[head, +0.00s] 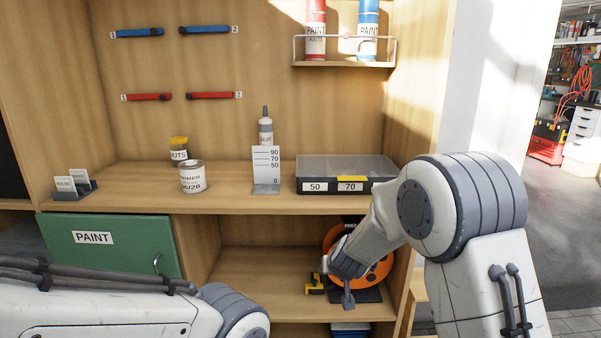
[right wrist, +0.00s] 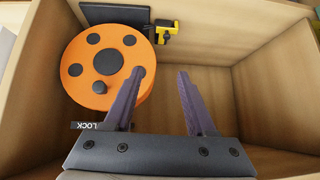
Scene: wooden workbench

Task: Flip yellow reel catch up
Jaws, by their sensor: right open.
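The orange reel (head: 378,272) stands in the open lower compartment, partly hidden behind my right arm. It also shows in the right wrist view (right wrist: 75,72), with dark holes and a dark hub. The yellow catch (head: 316,285) sits beside the reel; in the right wrist view the catch (right wrist: 163,33) is a yellow and black piece just off the reel's rim. My right gripper (right wrist: 160,74) is open and empty, its fingers apart, near the reel's edge and apart from the catch. My left gripper is out of view; only my left arm shows.
A LOCK label (right wrist: 92,126) lies beside the reel, upside down in the right wrist view. The compartment's wooden walls close in around my right gripper. A green PAINT door (head: 112,246) is left of the compartment. A grey divided tray (head: 345,172) stands on the shelf above.

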